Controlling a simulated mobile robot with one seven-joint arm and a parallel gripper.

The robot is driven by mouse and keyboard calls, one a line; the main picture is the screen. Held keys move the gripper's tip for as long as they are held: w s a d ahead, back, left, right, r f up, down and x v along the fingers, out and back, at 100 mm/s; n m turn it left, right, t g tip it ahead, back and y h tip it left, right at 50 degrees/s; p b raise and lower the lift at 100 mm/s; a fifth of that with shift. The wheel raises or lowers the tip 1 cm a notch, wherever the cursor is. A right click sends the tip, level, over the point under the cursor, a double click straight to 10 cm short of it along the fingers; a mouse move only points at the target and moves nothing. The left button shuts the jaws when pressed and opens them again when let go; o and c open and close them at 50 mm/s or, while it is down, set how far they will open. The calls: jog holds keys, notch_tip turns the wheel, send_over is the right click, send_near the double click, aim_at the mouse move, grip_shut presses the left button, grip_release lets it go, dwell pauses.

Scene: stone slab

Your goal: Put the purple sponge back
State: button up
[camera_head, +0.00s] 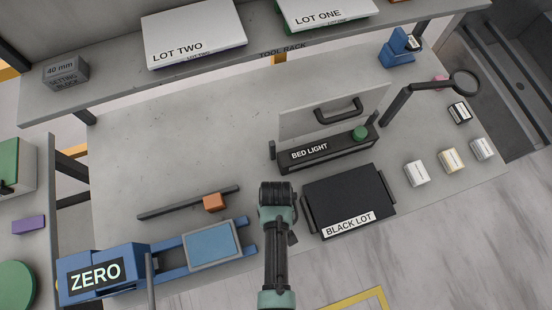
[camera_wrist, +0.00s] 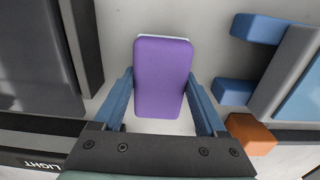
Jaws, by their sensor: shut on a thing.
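The purple sponge (camera_wrist: 162,78) sits between the two blue fingers of my gripper (camera_wrist: 161,80) in the wrist view. It is a rounded block with a thin white edge at its far end. My gripper is shut on it, above pale grey slab. In the head view my gripper (camera_head: 277,190) is between the blue ZERO fixture (camera_head: 100,272) and the black BLACK LOT tray (camera_head: 350,203). The sponge is hidden by my arm there. Its height above the slab is hard to tell.
An orange block (camera_head: 214,202) lies by a dark bar (camera_head: 180,204). The BED LIGHT unit (camera_head: 325,152) with a clear panel stands behind the tray. Small labelled blocks (camera_head: 452,160) sit at right. A purple piece (camera_head: 28,225) lies far left. The slab's back left (camera_head: 160,130) is clear.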

jog(key=o, duration=1.1)
jog(key=shift+f, duration=0.1)
notch_tip(320, 180, up, 12)
jog(key=w+r+t, duration=0.6)
jog(key=w+r, duration=0.6)
jog(key=w, duration=0.2)
jog(key=w+r+m+t, duration=0.1)
jog(key=w+r+t, duration=0.35)
jog(key=r, duration=0.75)
jog(key=w+r+m+t, duration=0.1)
jog(key=w+r+t, duration=0.35)
jog(key=r, duration=0.65)
notch_tip(320, 180, up, 17)
jog(key=s+t, duration=0.1)
jog(key=t, duration=0.4)
jog(key=s+r+t, duration=0.2)
jog(key=s+r, duration=0.2)
jog(key=r, duration=0.2)
jog(key=s+r+m+t, duration=0.1)
jog(key=s+r+t, duration=0.2)
jog(key=r, duration=0.4)
jog(key=s+r+t, duration=0.2)
jog(key=s+r, duration=0.3)
jog(key=r, duration=0.2)
jog(key=shift+s+d+m, duration=0.1)
jog(key=shift+s+m, duration=0.05)
jog(key=shift+m, duration=0.25)
